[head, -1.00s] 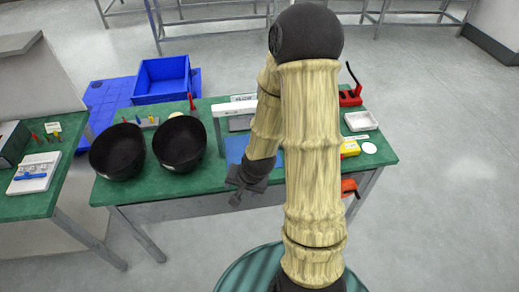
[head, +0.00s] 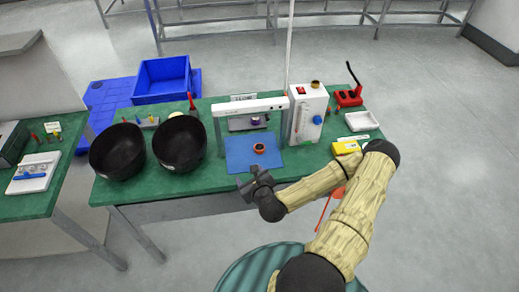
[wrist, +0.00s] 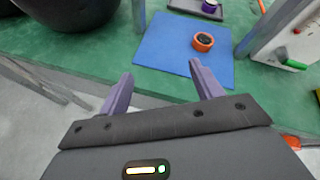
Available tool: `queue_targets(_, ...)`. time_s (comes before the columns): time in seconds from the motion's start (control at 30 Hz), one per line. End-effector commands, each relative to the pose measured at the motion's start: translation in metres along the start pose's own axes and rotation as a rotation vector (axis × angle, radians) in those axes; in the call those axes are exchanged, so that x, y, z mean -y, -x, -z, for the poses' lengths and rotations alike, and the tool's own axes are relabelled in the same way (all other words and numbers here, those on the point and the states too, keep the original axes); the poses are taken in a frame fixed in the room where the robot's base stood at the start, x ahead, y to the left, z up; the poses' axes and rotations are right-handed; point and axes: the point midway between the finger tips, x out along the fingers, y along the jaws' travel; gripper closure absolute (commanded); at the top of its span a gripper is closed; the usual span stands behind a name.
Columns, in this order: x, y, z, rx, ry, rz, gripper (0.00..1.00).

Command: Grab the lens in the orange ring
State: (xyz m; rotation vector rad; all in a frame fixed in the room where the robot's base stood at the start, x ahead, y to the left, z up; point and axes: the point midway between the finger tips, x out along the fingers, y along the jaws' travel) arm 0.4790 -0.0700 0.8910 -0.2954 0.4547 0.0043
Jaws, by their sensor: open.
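The lens in the orange ring (head: 259,148) sits on a blue mat (head: 238,159) on the green bench. It is a small dark disc inside an orange ring, and it also shows in the wrist view (wrist: 203,42), on the right part of the mat. My gripper (head: 246,184) is at the bench's front edge, in front of the mat and apart from the lens. In the wrist view its two purple fingers (wrist: 160,84) are spread apart with nothing between them. The lens lies beyond the right fingertip.
A white gantry frame (head: 250,106) spans the mat's back, with a purple-ringed item (head: 255,120) on a grey tray behind. A white box (head: 307,114) stands right of the mat. Two black bowls (head: 180,143) stand left. A yellow box (head: 345,147) is at right.

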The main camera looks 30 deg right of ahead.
Motion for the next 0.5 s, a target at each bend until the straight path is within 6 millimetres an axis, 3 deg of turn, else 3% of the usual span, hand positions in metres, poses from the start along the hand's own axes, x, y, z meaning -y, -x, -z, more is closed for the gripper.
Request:
queue_targets(0.1,0.026,0.002,0.007,0.005,-0.246,0.137,0.35)
queue_targets(0.2,0.042,0.005,0.011,0.012,-0.372,0.216,0.35)
queue_targets(0.5,0.05,0.006,0.013,0.017,-0.428,0.253,0.35)
